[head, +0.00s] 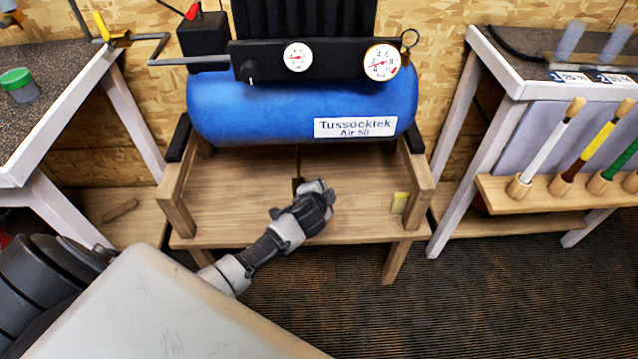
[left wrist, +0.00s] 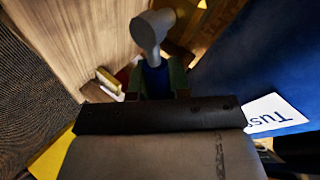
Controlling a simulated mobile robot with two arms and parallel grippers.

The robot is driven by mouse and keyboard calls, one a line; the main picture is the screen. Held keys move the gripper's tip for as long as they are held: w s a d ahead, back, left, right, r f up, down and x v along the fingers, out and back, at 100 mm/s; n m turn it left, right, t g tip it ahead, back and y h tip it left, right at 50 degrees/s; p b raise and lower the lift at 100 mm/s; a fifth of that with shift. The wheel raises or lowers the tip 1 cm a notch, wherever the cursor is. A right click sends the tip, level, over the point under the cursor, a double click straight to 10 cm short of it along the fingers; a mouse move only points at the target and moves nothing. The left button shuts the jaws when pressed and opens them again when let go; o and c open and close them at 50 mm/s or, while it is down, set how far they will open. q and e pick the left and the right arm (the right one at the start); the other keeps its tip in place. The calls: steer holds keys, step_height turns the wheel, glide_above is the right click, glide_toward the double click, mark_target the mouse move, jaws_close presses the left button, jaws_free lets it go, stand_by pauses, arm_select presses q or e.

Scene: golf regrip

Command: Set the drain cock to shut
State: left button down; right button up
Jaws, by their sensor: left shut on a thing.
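The blue compressor tank (head: 260,110) sits on a wooden stand. A thin dark pipe with a brass-coloured fitting (head: 298,184), apparently part of the drain cock, shows below its middle. My left gripper (head: 322,194) is under the tank at this fitting and hides much of it. In the left wrist view a pale grey rounded part (left wrist: 152,32) stands beyond the fingers, and a dark blue piece (left wrist: 155,80) lies between them. My left gripper (left wrist: 158,88) is shut on what seems to be the cock's handle. Whether the cock is open or shut cannot be told. My right gripper is out of view.
The stand's legs flank the arm. Benches stand left (head: 60,105) and right (head: 500,70), the right one with a rack of clubs (head: 560,190).

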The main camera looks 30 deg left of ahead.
arm_select(q)
steer(key=shift+d+f+m+g+y+p, duration=0.1)
steer(key=shift+f+m+g+y+p, duration=0.85)
steer(key=shift+f+m+y, duration=0.3)
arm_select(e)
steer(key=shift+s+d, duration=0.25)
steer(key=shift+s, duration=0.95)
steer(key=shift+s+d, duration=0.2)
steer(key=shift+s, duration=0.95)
arm_select(q)
steer(key=shift+f, duration=0.1)
steer(key=c, duration=1.1)
jaws_free()
steer(key=shift+w, duration=0.1)
steer(key=p+v, duration=0.2)
steer(key=v, duration=0.8)
steer(key=shift+s+d+r, duration=0.2)
steer(key=shift+s+r, duration=0.05)
steer(key=shift+s, duration=0.05)
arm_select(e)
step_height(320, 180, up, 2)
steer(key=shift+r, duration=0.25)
